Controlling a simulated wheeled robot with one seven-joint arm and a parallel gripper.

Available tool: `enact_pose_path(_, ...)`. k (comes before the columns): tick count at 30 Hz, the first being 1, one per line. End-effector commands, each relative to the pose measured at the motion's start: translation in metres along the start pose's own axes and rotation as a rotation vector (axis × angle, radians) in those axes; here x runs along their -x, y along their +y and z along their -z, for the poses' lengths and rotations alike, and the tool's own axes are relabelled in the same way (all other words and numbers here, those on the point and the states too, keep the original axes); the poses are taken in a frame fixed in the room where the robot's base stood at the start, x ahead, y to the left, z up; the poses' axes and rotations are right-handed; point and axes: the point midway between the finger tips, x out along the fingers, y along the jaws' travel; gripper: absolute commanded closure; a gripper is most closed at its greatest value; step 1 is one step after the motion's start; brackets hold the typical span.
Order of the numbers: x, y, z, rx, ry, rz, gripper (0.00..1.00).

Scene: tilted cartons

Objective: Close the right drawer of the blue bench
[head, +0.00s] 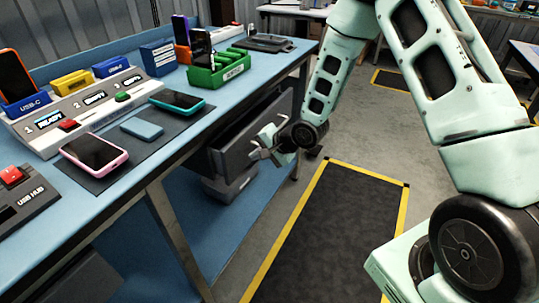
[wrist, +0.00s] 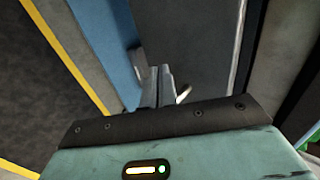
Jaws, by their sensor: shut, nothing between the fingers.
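The blue bench (head: 215,92) runs diagonally along the left of the head view. Its right drawer (head: 236,150), with a dark grey front, sits under the bench top and stands out from it, with a gap showing behind the front's top edge. My gripper (head: 255,153) is at the drawer's front, its fingers shut and empty. In the wrist view the shut fingers (wrist: 160,78) point at a dark grey panel (wrist: 190,35), which seems to be the drawer front. A small pale piece beside the fingers may be its handle. I cannot tell whether the fingers touch the front.
Phones, colored docks and a grey charging station (head: 85,110) stand on the bench top. A grey bin (head: 231,186) is below the drawer, near the blue lower shelf (head: 225,230). A dark floor mat (head: 330,225) with yellow edges lies clear in front.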

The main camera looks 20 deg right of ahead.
Motion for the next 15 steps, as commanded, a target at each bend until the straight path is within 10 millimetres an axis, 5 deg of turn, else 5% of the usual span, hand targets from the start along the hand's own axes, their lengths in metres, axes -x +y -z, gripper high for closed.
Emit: enact_pose_path(15,-0.0098,-0.009,0.0004,-0.001,0.001,-0.001,1.0)
